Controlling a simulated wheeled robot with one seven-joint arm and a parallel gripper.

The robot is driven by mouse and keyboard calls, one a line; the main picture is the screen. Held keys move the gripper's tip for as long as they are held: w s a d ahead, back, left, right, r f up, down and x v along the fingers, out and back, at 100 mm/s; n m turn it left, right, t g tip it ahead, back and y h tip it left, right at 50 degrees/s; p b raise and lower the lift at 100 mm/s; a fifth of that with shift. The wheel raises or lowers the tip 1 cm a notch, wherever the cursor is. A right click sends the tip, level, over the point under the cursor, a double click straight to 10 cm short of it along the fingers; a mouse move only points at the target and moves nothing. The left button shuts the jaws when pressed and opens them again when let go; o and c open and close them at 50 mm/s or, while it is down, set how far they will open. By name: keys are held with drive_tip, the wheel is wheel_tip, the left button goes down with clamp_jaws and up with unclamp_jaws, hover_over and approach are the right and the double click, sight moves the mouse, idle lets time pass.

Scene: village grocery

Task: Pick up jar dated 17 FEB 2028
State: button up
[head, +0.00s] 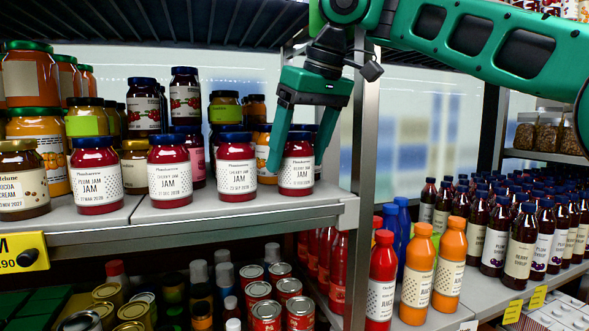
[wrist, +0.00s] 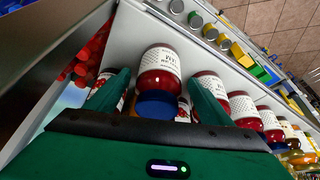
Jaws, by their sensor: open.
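A red cherry jam jar (head: 297,172) with a blue lid and white label stands upright at the right end of the upper shelf; its small date print seems to read 17 FEB 2028. My gripper (head: 296,160) reaches down over it, open, with one finger on each side of the jar. In the wrist view the jar (wrist: 160,68) lies between the two fingers of my gripper (wrist: 160,82), with its blue lid toward the palm. I cannot tell whether either finger touches it. Similar jam jars stand left of it, one (head: 237,172) close beside the left finger.
A grey metal post (head: 365,150) stands just right of my gripper. More jars (head: 170,172) fill the shelf (head: 200,212) to the left and behind. Bottles (head: 418,275) stand on the lower shelf at right. A dark rack hangs above.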

drive_tip(key=shift+f, duration=0.5)
drive_tip(key=shift+w+a+f, duration=0.1)
drive_tip(key=shift+a+f, duration=0.15)
drive_tip(key=shift+w+a+f, duration=0.1)
drive_tip(key=shift+f, duration=0.15)
drive_tip(key=shift+w+d+f, duration=0.2)
drive_tip(key=shift+w+f, duration=0.05)
idle(0.3)
drive_tip(key=c, duration=1.6)
drive_tip(key=shift+a, duration=0.1)
